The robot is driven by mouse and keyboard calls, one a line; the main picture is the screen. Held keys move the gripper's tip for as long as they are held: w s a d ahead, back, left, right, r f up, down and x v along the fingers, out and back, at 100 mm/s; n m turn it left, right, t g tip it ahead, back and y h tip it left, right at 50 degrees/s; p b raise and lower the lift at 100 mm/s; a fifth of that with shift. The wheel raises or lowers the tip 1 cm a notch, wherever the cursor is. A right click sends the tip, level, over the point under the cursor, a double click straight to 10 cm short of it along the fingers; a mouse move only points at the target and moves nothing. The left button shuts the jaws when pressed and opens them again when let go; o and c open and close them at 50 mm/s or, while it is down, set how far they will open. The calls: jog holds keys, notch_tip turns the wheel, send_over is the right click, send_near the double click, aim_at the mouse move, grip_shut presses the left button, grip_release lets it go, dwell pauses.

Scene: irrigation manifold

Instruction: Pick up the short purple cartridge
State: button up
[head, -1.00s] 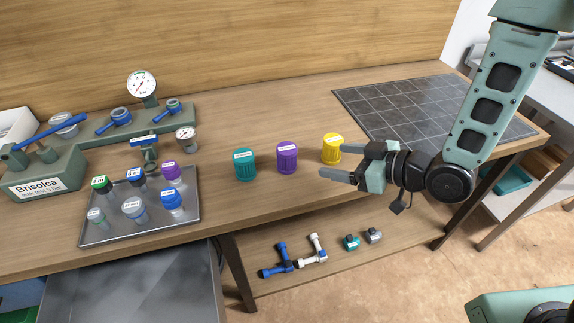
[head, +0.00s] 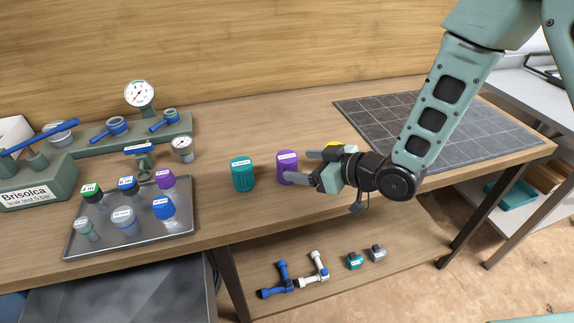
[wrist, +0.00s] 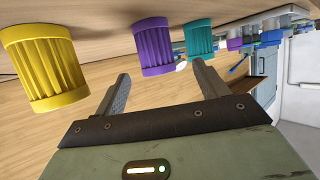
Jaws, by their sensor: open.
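The short purple cartridge (head: 287,169) stands upright on the wooden bench, between a teal cartridge (head: 243,175) and a yellow one (head: 333,146). My gripper (head: 301,167) is open and level, at the purple cartridge's right side, with its fingertips close to it and partly in front of it. In the wrist view the purple cartridge (wrist: 153,45) shows just beyond and between my open fingertips (wrist: 162,71); nothing is held. I cannot tell whether a finger touches it. The yellow cartridge is mostly hidden behind my gripper in the head view, but shows whole-bodied at left in the wrist view (wrist: 46,65).
A metal tray (head: 100,249) at left holds several capped cartridges, one purple-topped (head: 165,180). A green manifold with a gauge (head: 139,93) stands behind. Fittings lie on the lower shelf (head: 330,285). A dark grid mat (head: 420,112) is clear at right.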

aim_at(286, 162)
jog(key=shift+w+p+x, duration=0.2)
jog(key=shift+p+x, duration=0.65)
jog(key=shift+x, duration=2.35)
jog(key=shift+d, duration=0.15)
jog(key=c, duration=1.1)
